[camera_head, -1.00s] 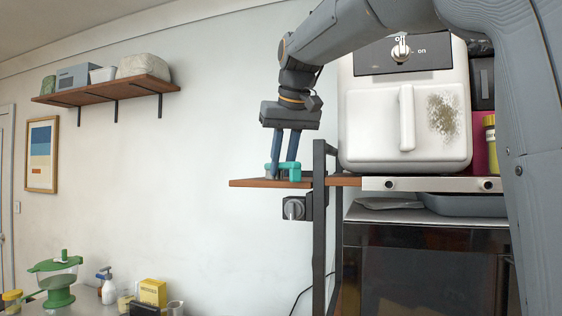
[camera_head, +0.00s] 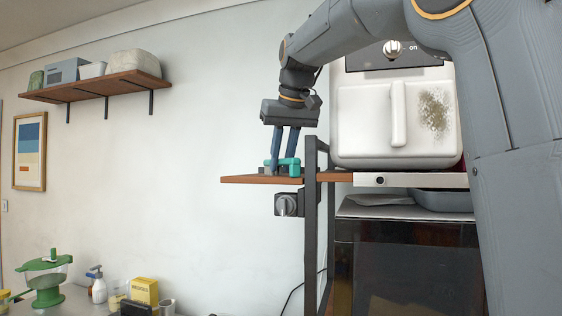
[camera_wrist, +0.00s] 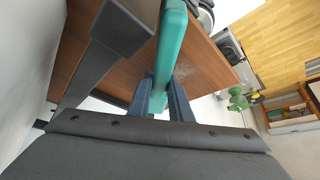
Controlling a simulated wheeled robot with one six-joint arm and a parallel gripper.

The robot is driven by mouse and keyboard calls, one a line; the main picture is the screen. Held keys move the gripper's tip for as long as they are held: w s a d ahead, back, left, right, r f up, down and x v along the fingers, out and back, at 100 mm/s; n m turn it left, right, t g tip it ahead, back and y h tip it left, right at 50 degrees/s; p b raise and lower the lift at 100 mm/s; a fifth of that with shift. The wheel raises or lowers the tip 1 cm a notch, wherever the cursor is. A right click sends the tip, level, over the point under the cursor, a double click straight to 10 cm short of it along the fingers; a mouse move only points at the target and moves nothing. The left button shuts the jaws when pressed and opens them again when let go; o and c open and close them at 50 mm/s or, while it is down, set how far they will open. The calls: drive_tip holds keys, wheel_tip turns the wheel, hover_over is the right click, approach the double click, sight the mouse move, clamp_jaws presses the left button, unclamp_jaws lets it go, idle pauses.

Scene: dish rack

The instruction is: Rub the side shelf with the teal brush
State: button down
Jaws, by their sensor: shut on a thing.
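The teal brush (camera_head: 289,163) is down at the side shelf (camera_head: 240,180), a small brown wooden board left of the black rack post. My gripper (camera_head: 284,165) points down over the shelf and is shut on the brush. In the wrist view the teal brush (camera_wrist: 170,48) stands between the fingers of my gripper (camera_wrist: 163,100), above the brown side shelf (camera_wrist: 203,62). A pale, whitish patch shows on the board there. In the head view the brush's underside seems to be at the shelf top; its exact contact is hidden.
The black rack post (camera_head: 311,230) stands just right of the brush. A white appliance (camera_head: 365,125) with a greenish-brown stain sits to the right. A dark knob box (camera_head: 287,205) hangs below the shelf.

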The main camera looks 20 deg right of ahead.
drive_tip(key=shift+s+a+f+b, duration=0.1)
drive_tip(key=shift+s+a+b, duration=0.1)
drive_tip(key=shift+s+a, duration=0.55)
drive_tip(key=shift+s+a+f+b, duration=0.15)
drive_tip(key=shift+s+a, duration=0.25)
drive_tip(key=shift+s, duration=0.55)
drive_tip(key=s+a, duration=0.3)
drive_tip(key=s, duration=0.2)
drive_tip(key=shift+s+a+r+b, duration=0.25)
drive_tip(key=shift+a+r+b, duration=0.05)
drive_tip(key=shift+r+b, duration=0.1)
wheel_tip(320, 180, up, 6)
drive_tip(key=p, duration=0.2)
drive_tip(key=shift+r, duration=1.5)
